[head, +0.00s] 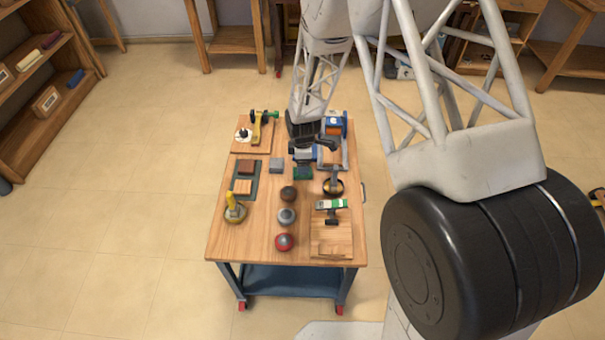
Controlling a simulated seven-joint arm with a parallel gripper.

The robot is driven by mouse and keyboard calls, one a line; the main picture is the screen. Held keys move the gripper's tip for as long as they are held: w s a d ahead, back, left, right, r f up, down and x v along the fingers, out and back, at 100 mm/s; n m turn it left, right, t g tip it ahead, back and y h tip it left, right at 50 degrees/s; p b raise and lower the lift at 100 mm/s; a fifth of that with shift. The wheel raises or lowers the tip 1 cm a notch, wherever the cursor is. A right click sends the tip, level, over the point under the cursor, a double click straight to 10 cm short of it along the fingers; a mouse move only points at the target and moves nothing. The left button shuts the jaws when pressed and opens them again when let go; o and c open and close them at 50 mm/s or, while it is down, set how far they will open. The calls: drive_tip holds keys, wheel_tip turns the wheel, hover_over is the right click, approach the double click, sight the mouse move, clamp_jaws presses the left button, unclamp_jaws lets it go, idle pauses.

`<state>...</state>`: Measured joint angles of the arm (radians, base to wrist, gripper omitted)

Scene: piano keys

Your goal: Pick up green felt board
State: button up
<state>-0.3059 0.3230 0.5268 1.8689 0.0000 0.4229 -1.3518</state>
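A small dark green block (303,173), which looks like the green felt board, lies on the wooden top of the cart (225,205), right of a grey block. My gripper (312,156) is over the back middle of the cart, just behind and above the green block. Its dark fingers are small and overlap blue and grey parts behind them, so I cannot tell whether they are open or whether they touch the block.
Grey block (276,165) is left of the green one. Three balls (285,216) run down the middle. A yellow-handled tool (234,208) is front left, a green-and-white item (332,205) front right. A blue device (335,127) stands back right.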

drive_tip(key=shift+s+f, duration=0.1)
drive_tip(key=shift+f, duration=2.5)
drive_tip(key=c, duration=1)
drive_tip(key=shift+r, duration=0.15)
wheel_tip(320, 180, up, 10)
